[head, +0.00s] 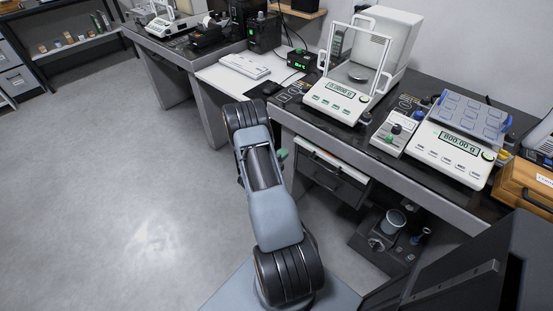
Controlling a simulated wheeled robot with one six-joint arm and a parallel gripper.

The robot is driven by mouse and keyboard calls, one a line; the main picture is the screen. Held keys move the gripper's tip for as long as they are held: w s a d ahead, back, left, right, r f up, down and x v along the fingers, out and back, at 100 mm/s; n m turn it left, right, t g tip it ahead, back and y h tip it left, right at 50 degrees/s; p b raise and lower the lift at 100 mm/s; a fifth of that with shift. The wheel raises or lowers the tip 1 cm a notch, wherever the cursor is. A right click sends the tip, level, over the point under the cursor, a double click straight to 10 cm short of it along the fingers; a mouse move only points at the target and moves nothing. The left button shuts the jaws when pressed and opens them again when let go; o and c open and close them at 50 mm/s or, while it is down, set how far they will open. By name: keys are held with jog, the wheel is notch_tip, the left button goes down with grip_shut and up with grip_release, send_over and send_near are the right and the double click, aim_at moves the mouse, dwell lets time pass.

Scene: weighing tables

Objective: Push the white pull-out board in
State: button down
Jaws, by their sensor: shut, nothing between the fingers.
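A white board (330,158) shows as a thin pale strip under the front edge of the right-hand weighing table (420,185), just above a dark drawer unit (330,182). How far the board stands out is hard to tell from here. My arm rises from the bottom of the head view and reaches up to the left of the board, near the table's left front corner. My gripper itself is hidden behind my arm links. A small green piece shows at the arm's right side, and I cannot tell what it belongs to.
A glass-shielded balance (337,99), a small control box (393,133) and a larger scale (447,148) stand on the table. A white desk section with a keyboard (245,66) lies left. A dark low stand (385,242) is below. Open grey floor (110,190) lies left.

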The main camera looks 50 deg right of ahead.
aim_at(298, 140)
jog(key=d, duration=0.7)
jog(key=shift+d, duration=0.2)
jog(key=shift+d, duration=0.1)
